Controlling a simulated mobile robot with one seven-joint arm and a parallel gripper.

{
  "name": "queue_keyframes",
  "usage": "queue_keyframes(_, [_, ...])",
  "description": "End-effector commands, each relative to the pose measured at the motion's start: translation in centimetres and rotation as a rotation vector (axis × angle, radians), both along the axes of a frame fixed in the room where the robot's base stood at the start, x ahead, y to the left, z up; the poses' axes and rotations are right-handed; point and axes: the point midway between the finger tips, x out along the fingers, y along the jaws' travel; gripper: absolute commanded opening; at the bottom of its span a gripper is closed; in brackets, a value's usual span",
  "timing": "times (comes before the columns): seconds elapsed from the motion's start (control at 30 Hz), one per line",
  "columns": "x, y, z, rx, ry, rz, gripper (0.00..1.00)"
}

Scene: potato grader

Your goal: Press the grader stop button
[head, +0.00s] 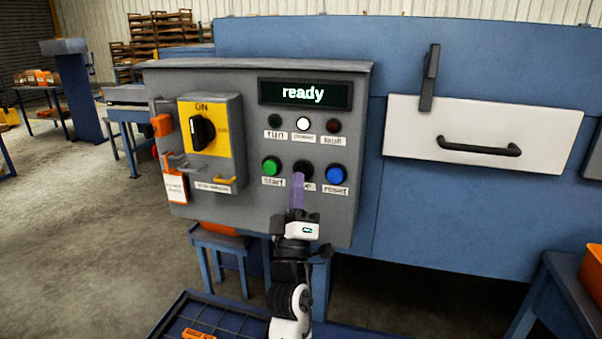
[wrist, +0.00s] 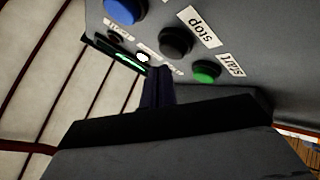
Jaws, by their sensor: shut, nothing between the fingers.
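The black stop button (head: 306,168) sits in the lower row of the grey control panel, between the green start button (head: 272,166) and the blue reset button (head: 336,174). My gripper (head: 297,180) is shut and empty, with its purplish fingers pointing up at the panel. In the head view the fingertips overlap the left part of the stop button and hide most of its label. In the wrist view the stop button (wrist: 176,41) shows just beyond the fingertips (wrist: 157,74), with a small gap in the picture. I cannot tell whether they touch.
The panel display (head: 304,94) reads "ready" and the white middle lamp (head: 303,124) is lit. A yellow-backed ON switch (head: 203,132) with padlock and tag stands out at the panel's left. A drawer-like white cover (head: 480,140) with a black handle is at right.

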Motion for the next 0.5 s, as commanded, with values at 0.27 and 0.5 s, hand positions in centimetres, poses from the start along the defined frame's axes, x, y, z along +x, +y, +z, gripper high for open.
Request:
queue_keyframes(0.27, [-2.3,0.8,0.0,-0.001,-0.001,0.001,0.0])
queue_keyframes(0.5, [-4.3,1.4,0.0,0.0,0.0,0.001,0.0])
